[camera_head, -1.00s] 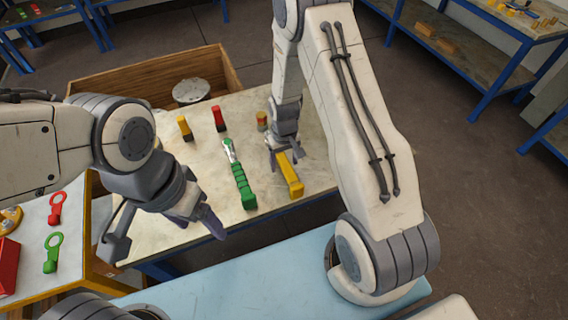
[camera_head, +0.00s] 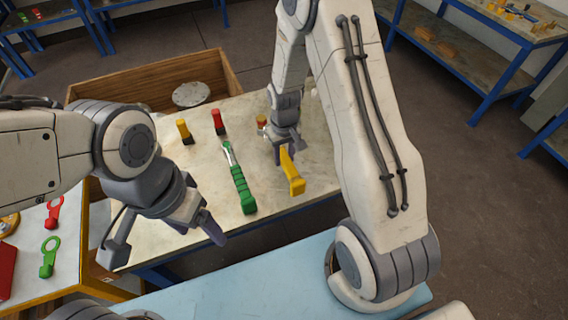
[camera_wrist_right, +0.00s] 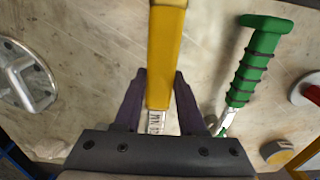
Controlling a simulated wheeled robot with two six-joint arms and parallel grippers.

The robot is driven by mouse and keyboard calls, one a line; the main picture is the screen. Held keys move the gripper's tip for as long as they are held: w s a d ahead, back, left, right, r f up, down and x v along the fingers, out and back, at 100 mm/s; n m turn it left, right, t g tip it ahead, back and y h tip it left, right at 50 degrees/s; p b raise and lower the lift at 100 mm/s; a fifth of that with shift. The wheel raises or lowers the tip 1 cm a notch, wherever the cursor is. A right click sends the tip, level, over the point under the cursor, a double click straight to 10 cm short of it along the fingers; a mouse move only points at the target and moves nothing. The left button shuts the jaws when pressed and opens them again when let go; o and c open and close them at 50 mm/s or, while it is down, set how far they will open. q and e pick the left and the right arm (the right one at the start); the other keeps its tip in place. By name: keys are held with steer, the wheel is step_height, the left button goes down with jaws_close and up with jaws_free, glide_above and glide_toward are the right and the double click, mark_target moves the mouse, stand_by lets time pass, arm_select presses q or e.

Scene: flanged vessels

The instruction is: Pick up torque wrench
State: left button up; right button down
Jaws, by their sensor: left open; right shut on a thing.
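The yellow-handled wrench (camera_head: 293,176) is in my right gripper (camera_head: 285,150), over the right part of the pale table. The right wrist view shows its yellow handle (camera_wrist_right: 165,52) and a short metal part with markings between the two fingers (camera_wrist_right: 158,85). The wrench appears slightly raised off the table; its head is hidden by the gripper. A green-handled wrench (camera_head: 242,188) with a metal shaft lies on the table to its left. My left gripper (camera_head: 165,240) is open and empty near the table's front left corner.
Yellow (camera_head: 185,131) and red (camera_head: 218,121) pieces with dark bases stand behind the green wrench. A wooden crate (camera_head: 150,88) with a round metal flange (camera_head: 191,94) adjoins the table's back. Red and green ring tools (camera_head: 49,257) lie on the left side table.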

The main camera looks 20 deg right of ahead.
steer(key=s+d+r+b, duration=0.2)
steer(key=s+d+r, duration=0.5)
steer(key=d, duration=0.1)
steer(key=shift+s+d, duration=0.35)
steer(key=shift+s, duration=0.05)
